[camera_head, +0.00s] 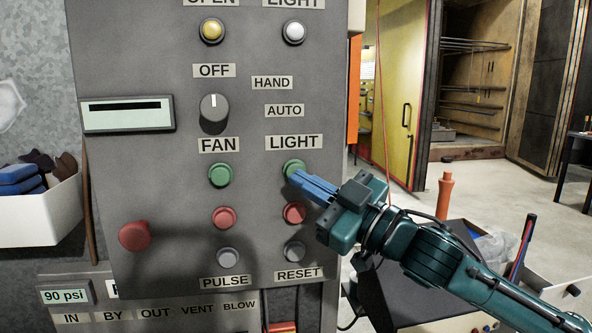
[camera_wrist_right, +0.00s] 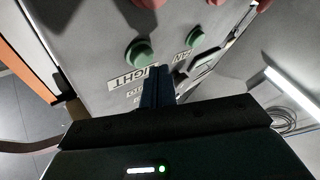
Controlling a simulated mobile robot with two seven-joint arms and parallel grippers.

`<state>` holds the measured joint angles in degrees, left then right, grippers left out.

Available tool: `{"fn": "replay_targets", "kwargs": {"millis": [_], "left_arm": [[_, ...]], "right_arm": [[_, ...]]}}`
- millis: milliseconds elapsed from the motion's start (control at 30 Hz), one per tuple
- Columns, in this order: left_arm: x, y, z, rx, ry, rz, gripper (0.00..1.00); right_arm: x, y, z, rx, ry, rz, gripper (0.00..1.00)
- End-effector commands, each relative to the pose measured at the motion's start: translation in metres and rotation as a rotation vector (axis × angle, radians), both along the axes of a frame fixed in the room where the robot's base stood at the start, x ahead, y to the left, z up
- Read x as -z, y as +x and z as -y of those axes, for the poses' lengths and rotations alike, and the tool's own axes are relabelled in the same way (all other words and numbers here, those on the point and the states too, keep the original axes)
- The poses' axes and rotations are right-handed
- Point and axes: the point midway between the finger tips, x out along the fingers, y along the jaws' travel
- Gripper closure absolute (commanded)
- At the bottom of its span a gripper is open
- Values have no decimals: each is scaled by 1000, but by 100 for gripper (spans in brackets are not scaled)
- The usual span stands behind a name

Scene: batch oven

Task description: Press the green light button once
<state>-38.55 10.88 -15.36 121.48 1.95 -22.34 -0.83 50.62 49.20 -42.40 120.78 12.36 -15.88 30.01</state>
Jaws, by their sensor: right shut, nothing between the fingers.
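The green light button (camera_head: 294,167) sits on the grey control panel below the LIGHT label (camera_head: 293,142). It also shows in the right wrist view (camera_wrist_right: 139,51), where the label appears upside down. My right gripper (camera_head: 297,180) is shut and empty, its blue fingers pointing at the panel. In the head view the fingertips overlap the lower edge of the green light button. In the right wrist view the fingers (camera_wrist_right: 157,72) end beside the button and over the LIGHT label's edge, without covering the button. I cannot tell whether they touch the panel. My left gripper is out of view.
A green fan button (camera_head: 220,174) is to the left. Red buttons (camera_head: 224,217) (camera_head: 294,213) and grey buttons (camera_head: 228,257) (camera_head: 294,251) lie below. A red knob (camera_head: 134,236) protrudes at lower left. A dial (camera_head: 213,113) is above.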

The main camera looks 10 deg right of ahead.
Motion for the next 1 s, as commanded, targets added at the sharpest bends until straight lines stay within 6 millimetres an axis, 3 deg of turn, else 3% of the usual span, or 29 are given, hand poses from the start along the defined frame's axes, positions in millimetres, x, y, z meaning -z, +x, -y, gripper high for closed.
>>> {"fn": "replay_targets", "kwargs": {"millis": [1000], "left_arm": [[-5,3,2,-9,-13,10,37]], "right_arm": [[0,0,0,0,0,0,100]]}}
